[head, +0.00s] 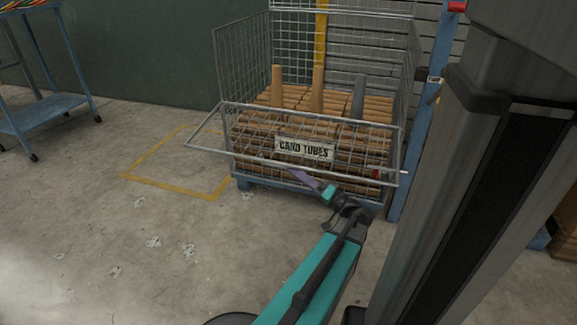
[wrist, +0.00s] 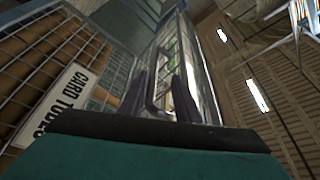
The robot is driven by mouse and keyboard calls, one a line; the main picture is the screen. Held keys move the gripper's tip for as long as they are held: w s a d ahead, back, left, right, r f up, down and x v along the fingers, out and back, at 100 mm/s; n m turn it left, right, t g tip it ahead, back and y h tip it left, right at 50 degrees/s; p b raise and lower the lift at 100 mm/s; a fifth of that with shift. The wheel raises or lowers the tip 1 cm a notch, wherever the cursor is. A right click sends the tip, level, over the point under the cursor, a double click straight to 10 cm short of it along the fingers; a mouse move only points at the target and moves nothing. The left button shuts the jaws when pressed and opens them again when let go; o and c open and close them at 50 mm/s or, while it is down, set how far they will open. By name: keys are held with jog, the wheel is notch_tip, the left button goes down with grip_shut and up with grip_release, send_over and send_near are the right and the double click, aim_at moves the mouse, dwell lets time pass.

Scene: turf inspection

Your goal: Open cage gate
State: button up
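The wire cage (head: 219,75) holds brown card tubes, and a "CARD TUBES" sign (head: 303,149) hangs on its front; the sign also shows in the wrist view (wrist: 68,103). The cage gate (head: 205,124) is a mesh flap at the front. It leans outward and down from the top of the lower front panel. My gripper (head: 304,180) is at the gate's outer bar, right of its middle. In the wrist view its two dark fingers (wrist: 160,97) stand apart, with a dark handle-like loop between them. Whether they touch it I cannot tell.
A blue trolley (head: 45,112) stands at the left. A blue post (head: 425,125) rises right of the cage. A yellow floor outline (head: 165,187) lies left of the cage. The concrete floor in front and to the left is clear.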

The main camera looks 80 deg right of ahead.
jog(key=p+v, duration=0.2)
jog(key=v, duration=0.6)
jog(key=shift+w+a+p, duration=0.1)
jog(key=shift+p, duration=0.2)
